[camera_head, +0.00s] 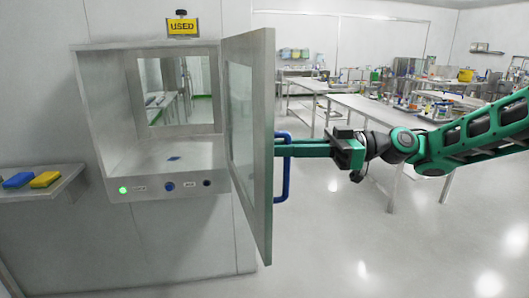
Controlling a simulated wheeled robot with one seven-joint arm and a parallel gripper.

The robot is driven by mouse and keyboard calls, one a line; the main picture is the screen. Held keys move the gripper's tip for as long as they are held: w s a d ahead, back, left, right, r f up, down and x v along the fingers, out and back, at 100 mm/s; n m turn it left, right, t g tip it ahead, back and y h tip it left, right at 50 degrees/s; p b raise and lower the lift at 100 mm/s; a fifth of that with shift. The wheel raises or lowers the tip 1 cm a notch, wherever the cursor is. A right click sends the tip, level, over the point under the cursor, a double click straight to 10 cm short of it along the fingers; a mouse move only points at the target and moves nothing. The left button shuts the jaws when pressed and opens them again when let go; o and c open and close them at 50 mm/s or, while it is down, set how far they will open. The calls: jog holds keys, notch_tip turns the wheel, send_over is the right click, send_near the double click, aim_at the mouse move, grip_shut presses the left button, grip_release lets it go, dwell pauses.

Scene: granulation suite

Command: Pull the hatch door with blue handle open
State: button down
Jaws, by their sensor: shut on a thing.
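The hatch door (262,190) stands swung well out from the hatch box (110,120), edge turned towards me, with its window pane partly visible. The blue handle (286,183) is on the door's right, outer face. My gripper (285,149) reaches in from the right, its green fingers shut on the upper part of the handle. The exact contact of the fingertips is partly hidden by the handle and door edge. The hatch opening is uncovered, and a small dark blue item (174,158) lies on its floor.
A yellow "USED" sign (183,26) stands above the hatch. A shelf (75,178) at left holds a blue block (18,180) and a yellow block (45,179). Steel tables (375,110) with equipment stand behind my arm. Floor at lower right is clear.

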jog(key=shift+n+g, duration=0.6)
jog(key=shift+g, duration=0.3)
jog(key=shift+w+d+f, duration=0.1)
jog(key=shift+w+d, duration=0.25)
jog(key=shift+d, duration=0.4)
jog(key=shift+w+d+r, duration=0.1)
jog(key=shift+w+d, duration=0.25)
jog(key=shift+d, duration=0.35)
jog(key=shift+w+d+f, duration=0.1)
jog(key=shift+w+d, duration=0.25)
jog(key=shift+d, duration=0.4)
jog(key=c, duration=2)
grip_release()
jog(key=shift+c, duration=0.2)
jog(key=w+d, duration=0.2)
jog(key=d, duration=0.8)
jog(key=shift+w+d, duration=0.15)
jog(key=shift+d, duration=0.1)
